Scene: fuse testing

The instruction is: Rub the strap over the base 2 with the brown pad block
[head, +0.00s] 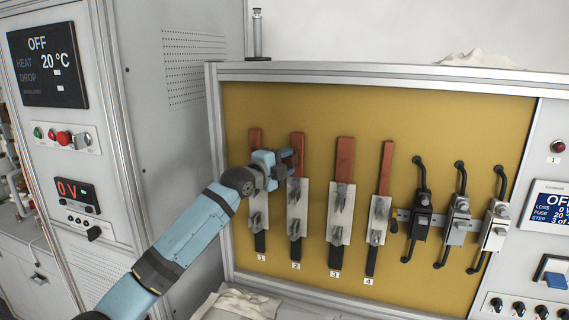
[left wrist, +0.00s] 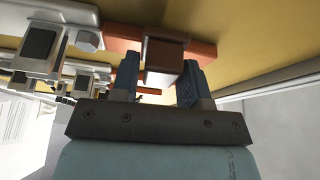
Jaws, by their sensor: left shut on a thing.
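On the mustard panel, base 2 (head: 296,218) is a pale plate with grey clips, above the label 2. The red-brown strap (head: 297,141) runs up from it and shows as an orange bar in the left wrist view (left wrist: 203,50). My left gripper (head: 288,164) is at the lower part of this strap, just above base 2. It is shut on the brown pad block (left wrist: 165,57), which sits between the blue fingers in front of the strap. I cannot tell whether block and strap touch. My right gripper is not in view.
Base 1 (head: 258,205) with its strap is close on the left; base 3 (head: 340,215) and base 4 (head: 379,220) are to the right. Black-handled switches (head: 458,222) stand farther right. A metal frame (head: 218,180) edges the panel on the left. A cloth (head: 243,302) lies below.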

